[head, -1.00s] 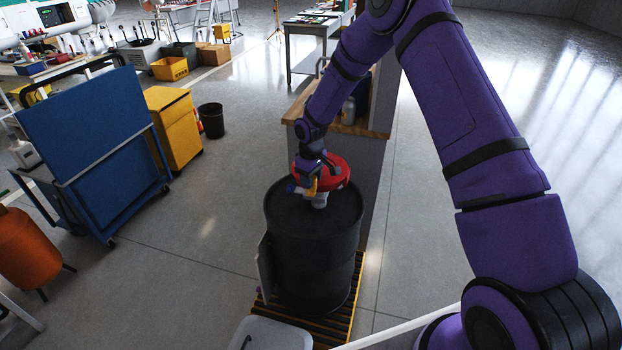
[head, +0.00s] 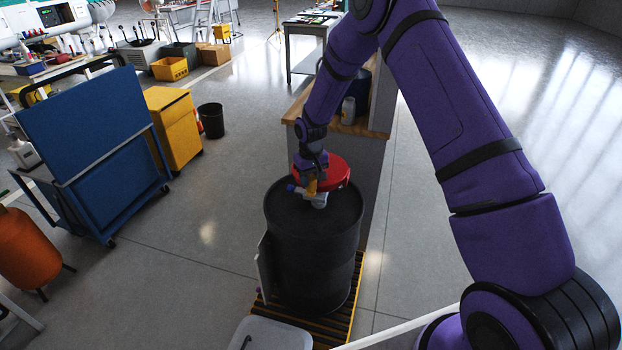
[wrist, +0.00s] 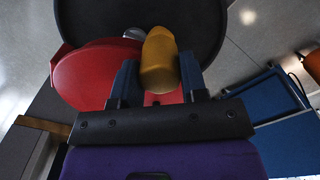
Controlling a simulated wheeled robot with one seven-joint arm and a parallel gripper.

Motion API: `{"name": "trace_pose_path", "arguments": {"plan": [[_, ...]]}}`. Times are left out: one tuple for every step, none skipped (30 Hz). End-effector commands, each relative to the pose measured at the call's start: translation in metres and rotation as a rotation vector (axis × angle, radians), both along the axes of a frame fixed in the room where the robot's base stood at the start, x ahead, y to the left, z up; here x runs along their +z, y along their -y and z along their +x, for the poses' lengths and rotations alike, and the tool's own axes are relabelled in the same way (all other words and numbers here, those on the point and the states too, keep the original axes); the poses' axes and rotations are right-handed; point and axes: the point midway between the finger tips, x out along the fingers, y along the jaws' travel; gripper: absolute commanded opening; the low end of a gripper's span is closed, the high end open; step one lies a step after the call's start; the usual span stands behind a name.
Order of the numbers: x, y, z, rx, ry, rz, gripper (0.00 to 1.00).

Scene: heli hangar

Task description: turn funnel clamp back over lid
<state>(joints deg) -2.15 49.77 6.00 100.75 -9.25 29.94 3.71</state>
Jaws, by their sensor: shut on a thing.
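The red funnel lid (head: 336,171) sits over the back part of the black drum's top (head: 340,215), with a pale grey piece (head: 319,201) at its front edge. A yellow clamp (head: 311,187) stands at the lid's front edge. My gripper (head: 306,186) is shut on it. In the wrist view the rounded yellow clamp (wrist: 159,62) stands between the two blue-grey fingers (wrist: 158,82), with the red lid (wrist: 85,76) beside and behind it. The gripper hides the clamp's lower end and its joint with the lid.
The drum stands on a yellow-edged slatted pallet (head: 350,312). A wood-topped bench (head: 372,127) stands close behind the lid. A grey bin (head: 270,334) is in front of the drum. A blue cart (head: 95,130) and yellow cabinet (head: 174,130) stand left, with clear floor between.

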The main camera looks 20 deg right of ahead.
Motion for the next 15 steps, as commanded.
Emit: {"name": "trace_pose_path", "arguments": {"plan": [[0.0005,0.0000,0.0008,-0.001,0.002,0.000,0.16],[0.0005,-0.0001,0.0008,-0.001,0.002,0.000,0.16],[0.0005,0.0000,0.0008,-0.001,0.002,0.000,0.16],[0.0005,0.0000,0.0008,-0.001,0.002,0.000,0.16],[0.0005,-0.0001,0.0008,-0.001,0.002,0.000,0.16],[0.0005,0.0000,0.0008,-0.001,0.002,0.000,0.16],[0.0005,-0.0001,0.0008,-0.001,0.002,0.000,0.16],[0.0005,-0.0001,0.0008,-0.001,0.002,0.000,0.42],[0.0004,-0.0001,0.0007,-0.001,0.002,0.000,0.51],[0.0004,-0.0001,0.0007,-0.001,0.002,0.000,0.58],[0.0003,0.0000,0.0006,-0.001,0.002,0.000,0.65],[0.0003,-0.0001,0.0005,0.000,0.002,0.000,0.66],[0.0003,0.0000,0.0005,0.000,0.001,0.000,0.66],[0.0002,0.0000,0.0004,0.000,0.001,0.000,0.66],[0.0002,0.0000,0.0003,0.000,0.001,0.000,0.66]]}}
